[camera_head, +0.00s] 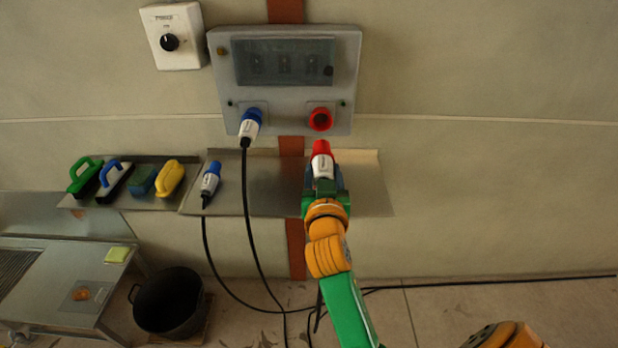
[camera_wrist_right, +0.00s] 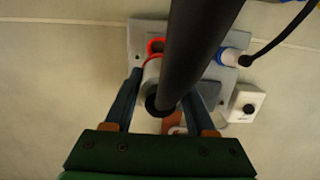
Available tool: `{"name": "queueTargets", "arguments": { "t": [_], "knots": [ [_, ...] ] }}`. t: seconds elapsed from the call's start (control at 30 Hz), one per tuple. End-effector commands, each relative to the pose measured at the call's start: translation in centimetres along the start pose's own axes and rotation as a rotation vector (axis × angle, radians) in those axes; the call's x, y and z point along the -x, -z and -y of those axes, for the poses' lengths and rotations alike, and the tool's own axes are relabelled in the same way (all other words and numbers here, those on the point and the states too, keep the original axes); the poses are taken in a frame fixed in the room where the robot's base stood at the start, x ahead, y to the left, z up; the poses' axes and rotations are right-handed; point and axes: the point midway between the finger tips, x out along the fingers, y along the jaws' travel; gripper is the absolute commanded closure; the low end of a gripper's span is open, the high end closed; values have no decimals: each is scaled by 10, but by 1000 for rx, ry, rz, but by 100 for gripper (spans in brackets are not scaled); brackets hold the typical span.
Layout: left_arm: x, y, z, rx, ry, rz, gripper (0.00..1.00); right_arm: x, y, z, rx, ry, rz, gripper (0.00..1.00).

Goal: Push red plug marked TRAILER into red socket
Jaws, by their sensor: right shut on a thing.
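The red plug (camera_head: 321,154), with a white body, is held by my right gripper (camera_head: 323,184), which is shut on it. The plug points up toward the red socket (camera_head: 320,119) on the grey panel, with a visible gap between them in the head view. In the right wrist view the plug's white body (camera_wrist_right: 151,78) is between the two fingers of my right gripper (camera_wrist_right: 160,95), and a thick black cable crosses in front of it. The red socket shows only partly there (camera_wrist_right: 155,46). My left gripper is not in view.
A blue plug (camera_head: 250,123) sits in the panel (camera_head: 288,102) left of the red socket. Another blue plug (camera_head: 211,179) rests on the metal shelf (camera_head: 270,196). Brushes and sponges lie on the left shelf. A black bucket (camera_head: 168,301) stands below. The wall at right is clear.

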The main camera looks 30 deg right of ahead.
Motion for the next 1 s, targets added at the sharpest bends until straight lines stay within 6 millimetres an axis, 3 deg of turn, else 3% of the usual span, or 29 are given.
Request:
{"name": "queueTargets", "arguments": {
  "t": [0.6,0.8,1.0],
  "knots": [
    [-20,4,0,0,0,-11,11,-83,8,0,1,1,-2,100],
    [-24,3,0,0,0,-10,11,-99,11,1,1,2,-1,100],
    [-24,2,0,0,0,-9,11,-102,12,1,0,2,-1,100]
  ]
}}
